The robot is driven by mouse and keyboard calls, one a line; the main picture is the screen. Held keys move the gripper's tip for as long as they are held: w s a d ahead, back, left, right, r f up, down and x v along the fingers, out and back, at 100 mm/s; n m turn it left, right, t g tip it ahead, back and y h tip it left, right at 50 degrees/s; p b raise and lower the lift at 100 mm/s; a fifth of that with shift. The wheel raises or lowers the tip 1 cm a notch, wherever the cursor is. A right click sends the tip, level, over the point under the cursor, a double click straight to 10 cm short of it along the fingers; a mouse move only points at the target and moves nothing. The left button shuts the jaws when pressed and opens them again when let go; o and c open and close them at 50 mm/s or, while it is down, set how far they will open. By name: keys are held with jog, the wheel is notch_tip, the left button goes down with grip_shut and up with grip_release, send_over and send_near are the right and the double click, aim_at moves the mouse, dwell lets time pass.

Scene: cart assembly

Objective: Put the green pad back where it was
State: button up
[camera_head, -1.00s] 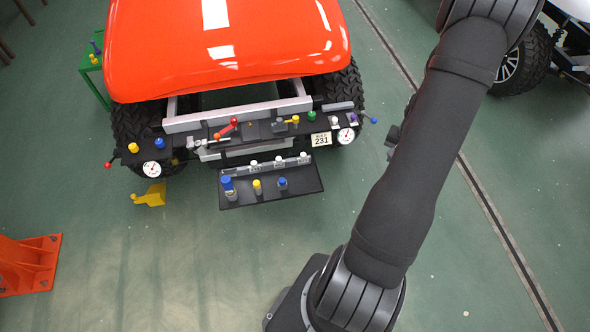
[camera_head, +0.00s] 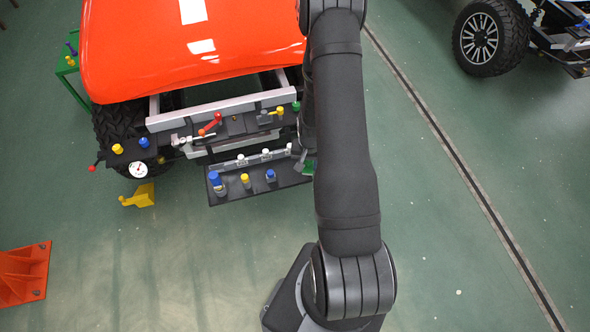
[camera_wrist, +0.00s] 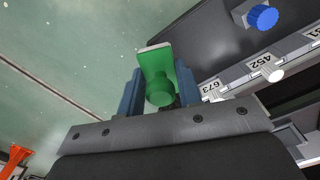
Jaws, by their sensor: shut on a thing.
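The green pad (camera_wrist: 156,62), a small plate with a round green knob, is between the two blue fingers of my gripper (camera_wrist: 160,76) in the wrist view. The fingers are shut on it. In the head view, the green pad (camera_head: 309,166) shows at the right end of the black shelf (camera_head: 225,189), below the cart's front panel. My arm hides most of my gripper there. In the wrist view, the pad is just left of the black shelf (camera_wrist: 205,42) and its rail marked 673 and 452. I cannot tell whether it touches the shelf.
The shelf holds a tall blue part (camera_head: 216,182), a yellow-topped part (camera_head: 245,181) and a blue-topped part (camera_head: 270,176). White knobs line its rail.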

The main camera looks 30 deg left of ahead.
send_over(295, 174)
notch_tip(295, 174, down, 3)
jog(key=shift+s+r, duration=0.1)
jog(key=shift+f, duration=2.05)
jog(key=shift+f, duration=0.1)
jog(key=o, duration=1)
notch_tip(295, 174, up, 12)
jog(key=shift+r, duration=0.15)
